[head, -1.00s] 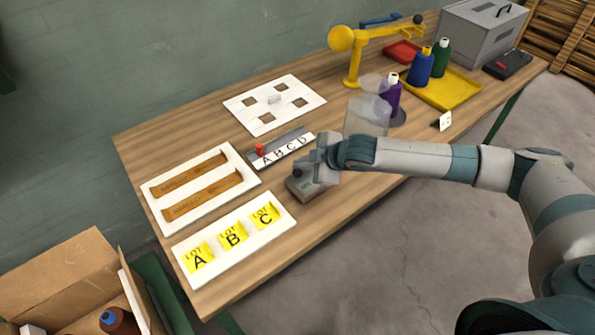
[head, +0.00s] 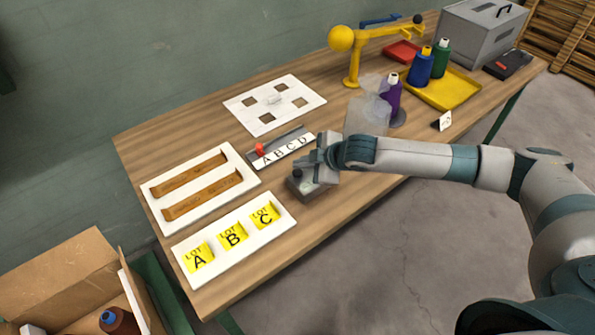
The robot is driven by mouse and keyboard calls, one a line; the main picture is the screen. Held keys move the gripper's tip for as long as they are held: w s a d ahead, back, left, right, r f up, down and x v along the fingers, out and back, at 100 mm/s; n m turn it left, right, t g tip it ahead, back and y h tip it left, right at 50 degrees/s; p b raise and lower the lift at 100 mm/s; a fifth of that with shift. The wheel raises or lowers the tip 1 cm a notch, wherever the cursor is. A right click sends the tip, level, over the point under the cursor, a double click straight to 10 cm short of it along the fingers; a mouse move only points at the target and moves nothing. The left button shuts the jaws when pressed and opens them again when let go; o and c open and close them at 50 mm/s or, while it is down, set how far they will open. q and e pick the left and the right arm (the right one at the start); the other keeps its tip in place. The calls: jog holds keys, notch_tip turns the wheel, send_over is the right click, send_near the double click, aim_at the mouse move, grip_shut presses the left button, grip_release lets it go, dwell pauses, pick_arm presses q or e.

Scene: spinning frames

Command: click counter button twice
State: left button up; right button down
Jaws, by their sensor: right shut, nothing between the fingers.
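The counter (head: 301,190) is a small grey box on the wooden table, near its front edge. A dark round knob or button (head: 297,173) shows on its upper left part. My right gripper (head: 316,173) is shut and empty, directly over the counter with its fingers pointing down. The fingertips hide part of the counter's top, and I cannot tell whether they touch it. My left gripper is not in view.
Left of the counter lie a white board with yellow LOT cards (head: 270,238) and a white tray with brown strips (head: 152,193). Behind it are an ABCD slider with a red knob (head: 260,149) and a clear container (head: 365,115). Spools stand at the back right.

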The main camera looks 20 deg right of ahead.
aim_at(301, 174)
jog(key=shift+f, duration=0.4)
jog(key=shift+f, duration=0.7)
dwell(1.3)
jog(key=shift+r, duration=0.1)
jog(key=shift+r+p, duration=1)
jog(key=shift+p, duration=0.05)
notch_tip(301, 174, up, 5)
jog(key=p, duration=0.5)
dwell(0.8)
